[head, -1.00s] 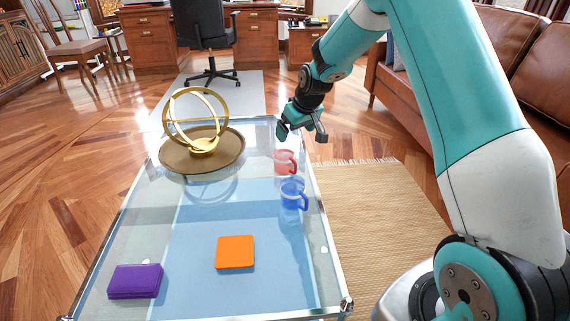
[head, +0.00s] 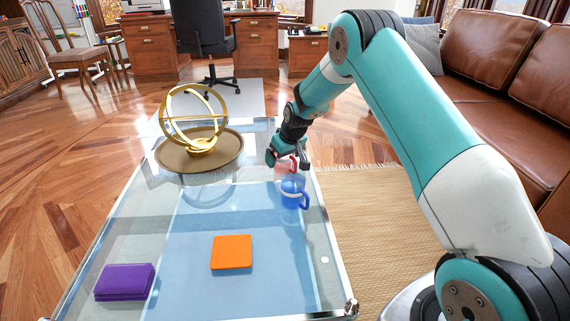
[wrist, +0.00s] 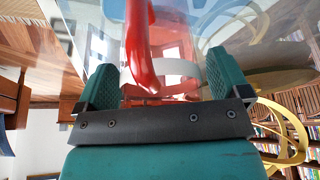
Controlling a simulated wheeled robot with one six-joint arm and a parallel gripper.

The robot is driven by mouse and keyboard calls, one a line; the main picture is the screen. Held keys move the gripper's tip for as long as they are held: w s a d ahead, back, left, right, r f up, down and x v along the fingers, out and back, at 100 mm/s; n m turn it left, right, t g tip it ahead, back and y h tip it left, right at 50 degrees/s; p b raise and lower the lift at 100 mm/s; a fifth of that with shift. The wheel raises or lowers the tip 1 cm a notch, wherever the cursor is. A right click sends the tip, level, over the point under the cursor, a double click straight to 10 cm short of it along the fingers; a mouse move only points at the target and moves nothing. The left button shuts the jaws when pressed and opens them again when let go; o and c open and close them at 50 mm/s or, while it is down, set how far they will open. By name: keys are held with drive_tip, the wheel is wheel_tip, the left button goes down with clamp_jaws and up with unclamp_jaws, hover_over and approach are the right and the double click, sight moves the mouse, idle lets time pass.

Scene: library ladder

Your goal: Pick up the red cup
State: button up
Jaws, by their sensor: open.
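The red cup (head: 284,166) stands on the glass table (head: 185,255) near its right edge, behind the blue cup (head: 291,190). My gripper (head: 287,162) is open at the red cup, with its fingers around the cup's upper part and hiding some of it. In the wrist view the red cup (wrist: 142,60) lies between the two teal fingers of the gripper (wrist: 158,80), its handle toward the camera. I cannot tell whether either finger touches the cup.
A brown tray (head: 168,157) with a gold ring sculpture (head: 197,115) stands at the back left of the table. An orange square (head: 231,252) and a purple block (head: 124,282) lie at the front. A brown sofa (head: 480,75) is at the right.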

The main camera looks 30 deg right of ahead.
drive_tip(key=shift+r, duration=0.1)
drive_tip(key=c, duration=1.1)
